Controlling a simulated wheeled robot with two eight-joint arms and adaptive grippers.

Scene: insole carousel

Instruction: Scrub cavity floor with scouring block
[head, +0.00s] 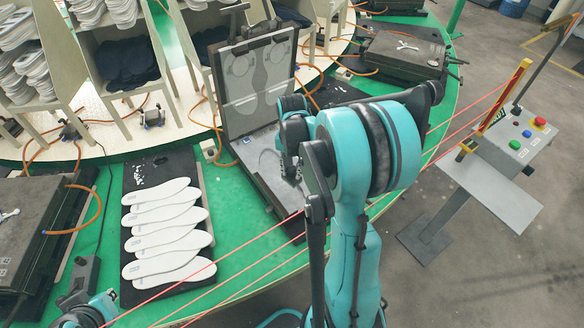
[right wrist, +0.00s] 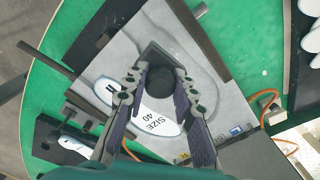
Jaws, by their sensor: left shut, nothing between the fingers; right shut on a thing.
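The open mould (head: 240,150) stands on the green table edge with its lid (head: 225,92) raised. Its grey lower half shows in the right wrist view (right wrist: 215,105), with shallow insole-shaped outlines and a white oval marked "SIZE 40" (right wrist: 158,122). My right gripper (right wrist: 160,84) is over this lower half and shut on a dark scouring block (right wrist: 153,53) with a round black grip. Whether the block touches the floor I cannot tell. In the head view my right arm hides the block and part of the cavity. My left gripper (head: 84,283) is shut and empty at the lower left.
White insoles (head: 165,217) lie in a column on a black board left of the mould. Closed dark moulds stand at far left (head: 30,230) and back right (head: 405,50). Orange hoses lie around them. A control pedestal (head: 510,135) stands at right.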

